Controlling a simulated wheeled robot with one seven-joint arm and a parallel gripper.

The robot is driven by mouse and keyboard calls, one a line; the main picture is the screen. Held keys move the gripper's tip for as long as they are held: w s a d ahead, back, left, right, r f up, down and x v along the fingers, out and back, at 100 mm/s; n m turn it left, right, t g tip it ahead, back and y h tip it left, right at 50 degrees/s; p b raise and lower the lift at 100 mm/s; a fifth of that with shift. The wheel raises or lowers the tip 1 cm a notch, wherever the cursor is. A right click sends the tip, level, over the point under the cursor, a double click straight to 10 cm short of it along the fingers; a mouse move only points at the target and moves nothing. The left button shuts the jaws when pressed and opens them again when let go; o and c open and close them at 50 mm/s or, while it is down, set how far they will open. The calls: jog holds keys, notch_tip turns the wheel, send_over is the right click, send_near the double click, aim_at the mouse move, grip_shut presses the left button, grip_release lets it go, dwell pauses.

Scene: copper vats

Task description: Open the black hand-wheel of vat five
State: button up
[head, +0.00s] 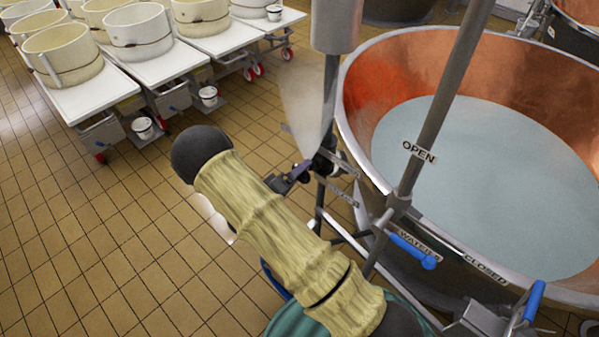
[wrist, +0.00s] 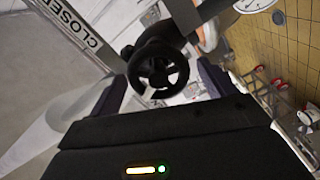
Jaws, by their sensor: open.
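The black hand-wheel (wrist: 158,70) is spoked and round. In the wrist view it sits ahead of my gripper (wrist: 164,80), between the two dark fingers. My gripper is open, with a finger on either side of the wheel; I cannot tell whether either touches it. In the head view my gripper (head: 288,179) is small and partly hidden by my arm, close to a dark valve part (head: 325,162) on the upright pipe. The copper vat (head: 380,115) holds pale liquid. No vat number is readable.
Blue-handled levers (head: 412,250) and signs reading OPEN (head: 418,152) and CLOSED (head: 485,270) are at the vat's near rim. A steel pipe (head: 437,110) crosses in front of the vat. Pale vapour (head: 305,100) hangs by the valve. White carts (head: 155,70) with tubs stand left; tiled floor is clear between.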

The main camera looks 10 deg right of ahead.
jog(key=b+v, duration=0.3)
jog(key=v, duration=1.3)
jog(key=shift+a+b, duration=0.2)
jog(key=shift+b, duration=0.1)
jog(key=shift+s, duration=0.1)
jog(key=w+d+r+m+y, duration=0.2)
jog(key=w+d+r+y, duration=0.25)
jog(key=w+y, duration=0.7)
jog(key=s+d+r+g+y, duration=0.1)
jog(key=s+d, duration=0.4)
jog(key=s, duration=0.5)
jog(key=s+d+r+g+y, duration=0.2)
jog(key=s+d+g, duration=0.4)
jog(key=s, duration=0.5)
jog(key=shift+v, duration=0.85)
jog(key=shift+y, duration=0.25)
